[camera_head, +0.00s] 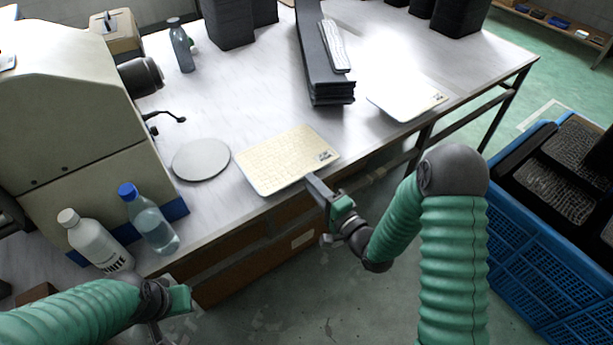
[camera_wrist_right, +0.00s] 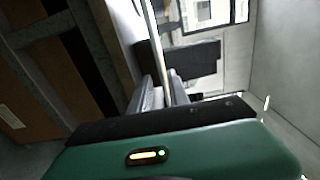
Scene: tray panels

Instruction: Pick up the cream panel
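The cream panel (camera_head: 280,160) is a thin rectangular tray with a grid texture and a small dark print near one corner. It is at the front edge of the white table, its near side at or slightly past the edge. My right gripper (camera_head: 312,182) is at its near right side. In the right wrist view the panel shows edge-on as a thin pale strip (camera_wrist_right: 154,40) running down between the two close-set fingers (camera_wrist_right: 164,93), which appear shut on it. My left gripper (camera_head: 178,312) is low at the left, apart from the panel; its fingers are unclear.
A grey disc (camera_head: 201,159) lies left of the panel. A white bottle (camera_head: 93,240) and a blue-capped bottle (camera_head: 150,220) stand near a beige machine (camera_head: 60,110). Dark stacked trays (camera_head: 325,60) and a white panel (camera_head: 405,100) lie behind. A blue crate (camera_head: 520,250) is at right.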

